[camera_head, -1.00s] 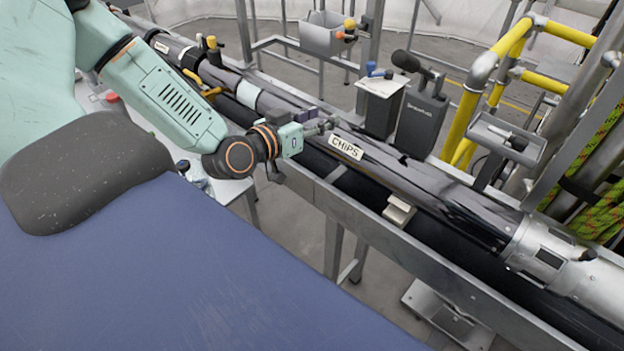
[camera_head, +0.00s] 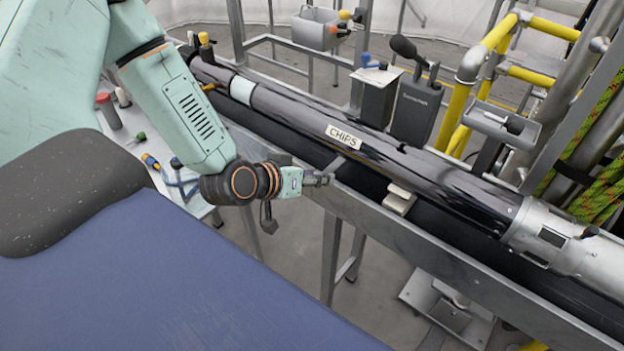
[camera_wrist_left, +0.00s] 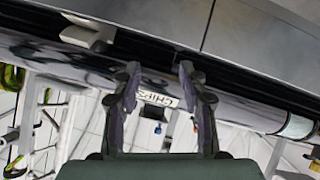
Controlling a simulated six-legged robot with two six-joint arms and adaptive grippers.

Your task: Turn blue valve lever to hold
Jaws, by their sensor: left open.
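A small blue lever (camera_head: 372,63) sits on top of a grey box (camera_head: 373,98) behind the long dark tube, in the head view. A small blue spot (camera_wrist_left: 157,130) shows beyond the tube in the left wrist view; I cannot tell if it is the same lever. My left gripper (camera_head: 322,179) is by the near rail, on the near side of the tube and apart from the blue lever. In the wrist view its two fingers (camera_wrist_left: 160,82) are apart with nothing held between them. My right gripper is not in view.
The dark tube (camera_head: 440,178) with a CHIPS label (camera_head: 343,136) lies along the metal rail (camera_head: 400,245). A dark box with a black lever (camera_head: 415,108) stands right of the blue one. Yellow pipes (camera_head: 480,85) stand at right; a blue surface (camera_head: 160,290) fills the lower left.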

